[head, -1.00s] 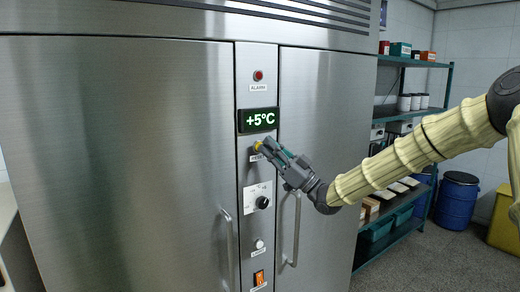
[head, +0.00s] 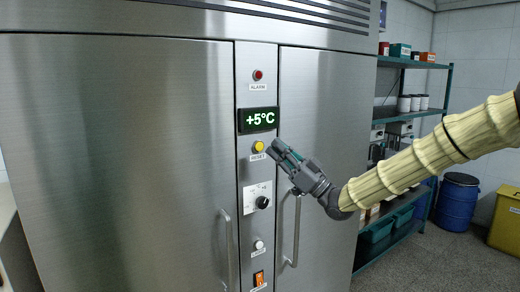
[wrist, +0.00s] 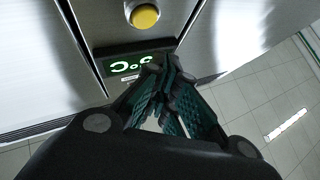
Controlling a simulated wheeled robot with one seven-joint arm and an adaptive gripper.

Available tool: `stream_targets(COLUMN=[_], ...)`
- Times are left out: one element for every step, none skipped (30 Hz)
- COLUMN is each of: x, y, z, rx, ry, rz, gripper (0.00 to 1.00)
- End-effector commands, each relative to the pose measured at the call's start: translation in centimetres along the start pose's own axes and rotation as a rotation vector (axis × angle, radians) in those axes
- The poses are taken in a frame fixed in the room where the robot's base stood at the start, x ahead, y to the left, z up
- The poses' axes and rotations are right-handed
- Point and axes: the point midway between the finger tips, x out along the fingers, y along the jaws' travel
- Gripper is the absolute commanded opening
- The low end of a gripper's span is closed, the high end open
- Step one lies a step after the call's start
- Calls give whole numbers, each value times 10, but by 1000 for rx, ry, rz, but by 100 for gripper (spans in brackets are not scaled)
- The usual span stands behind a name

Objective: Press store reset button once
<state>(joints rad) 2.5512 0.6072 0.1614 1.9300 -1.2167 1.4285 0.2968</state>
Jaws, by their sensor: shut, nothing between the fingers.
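The yellow reset button (head: 258,146) sits on the narrow steel panel between the two cabinet doors, above a label reading RESET. It also shows at the top of the wrist view (wrist: 145,16). My gripper (head: 271,146) is shut and empty. In the head view its fingertips are just right of the button, and in the wrist view a gap shows between them and the button. The green display (head: 258,119) above the button reads +5°C.
On the same panel are a red alarm lamp (head: 258,75), a black knob (head: 262,202), a white button (head: 258,245) and an orange switch (head: 259,278). Door handles (head: 228,250) flank it. Shelving (head: 413,63) and a blue barrel (head: 457,200) stand to the right.

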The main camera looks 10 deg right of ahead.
Motion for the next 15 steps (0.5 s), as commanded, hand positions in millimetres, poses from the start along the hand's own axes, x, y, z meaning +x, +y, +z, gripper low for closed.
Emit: stream_targets(x=[-3, -4, -6, -8, -10, -12, -13, -14, -15, -16, -16, -16, -16, -16, -16], y=[-2, -4, -5, -6, -7, -8, -9, -10, -10, -11, -11, -11, -11, -11, -11], z=[-2, -3, -4, -6, -7, -8, -9, -10, -10, -11, -11, -11, -11, -11, -11], rx=[1, 1, 1, 0, 0, 0, 1, 1, 1, 1, 1, 1, 1, 1, 0], ry=[0, 0, 0, 0, 0, 0, 0, 0, 0, 0, 0, 0, 0, 0, 0], rz=[0, -1, -1, -1, 0, 0, 0, 0, 1, 1, 1, 1, 0, 0, 0], gripper=[0, 0, 0, 0, 0, 0, 0, 0, 0, 0, 0, 0, 0, 0, 0])
